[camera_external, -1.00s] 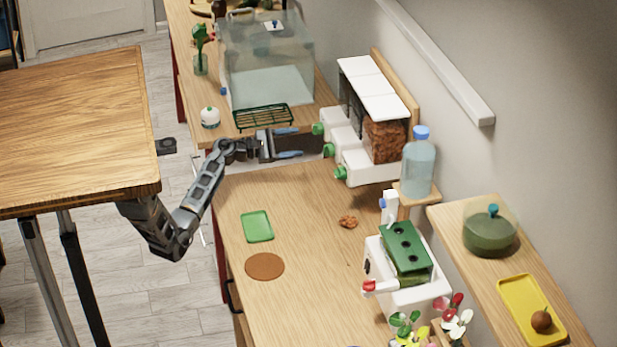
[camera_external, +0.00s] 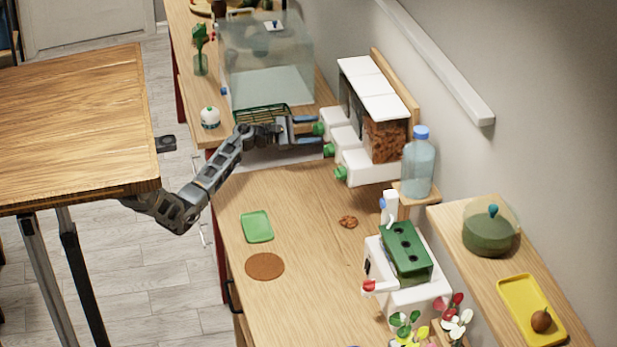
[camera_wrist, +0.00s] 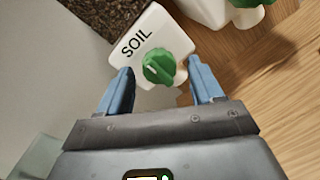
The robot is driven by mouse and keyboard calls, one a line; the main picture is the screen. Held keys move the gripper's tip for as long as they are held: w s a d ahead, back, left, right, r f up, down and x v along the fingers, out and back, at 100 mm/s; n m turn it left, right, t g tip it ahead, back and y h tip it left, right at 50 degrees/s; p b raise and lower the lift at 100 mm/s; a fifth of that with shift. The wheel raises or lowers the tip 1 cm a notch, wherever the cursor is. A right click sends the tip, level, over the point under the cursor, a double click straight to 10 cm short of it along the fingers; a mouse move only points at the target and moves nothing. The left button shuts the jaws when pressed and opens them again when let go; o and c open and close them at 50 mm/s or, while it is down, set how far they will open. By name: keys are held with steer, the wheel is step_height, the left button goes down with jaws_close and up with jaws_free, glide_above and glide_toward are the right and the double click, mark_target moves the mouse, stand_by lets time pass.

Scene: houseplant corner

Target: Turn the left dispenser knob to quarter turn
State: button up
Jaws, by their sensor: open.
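The left dispenser is a white box with a green knob (camera_external: 319,128) at the far end of a row of dispensers. In the wrist view its front (camera_wrist: 150,38) reads "SOIL", and the green knob (camera_wrist: 158,67) with a pale mark shows below the label. My gripper (camera_external: 312,129) is open in front of this knob. In the wrist view the blue fingers of my gripper (camera_wrist: 160,70) stand on either side of the knob, with visible gaps. I cannot tell how far the tips reach along it.
The middle knob (camera_external: 329,150) and near knob (camera_external: 341,173) sit close beside. A glass tank (camera_external: 265,60) and a green wire rack (camera_external: 262,114) are behind my gripper. A water bottle (camera_external: 419,162) stands right. The counter (camera_external: 310,215) in front is mostly clear.

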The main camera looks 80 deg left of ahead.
steer(key=c, duration=1.1)
steer(key=shift+o, duration=0.2)
steer(key=shift+f+m+b, duration=0.1)
steer(key=shift+m+b, duration=0.2)
steer(key=shift+r+m+g+y+b, duration=0.15)
steer(key=shift+m+g+y+b, duration=0.15)
steer(key=shift+m+b, duration=3.05)
steer(key=shift+r+m+g+y+b, duration=0.15)
steer(key=shift+m+y+b, duration=0.25)
steer(key=shift+m+b, duration=2.9)
steer(key=shift+m+p, duration=0.75)
steer(key=shift+m, duration=0.1)
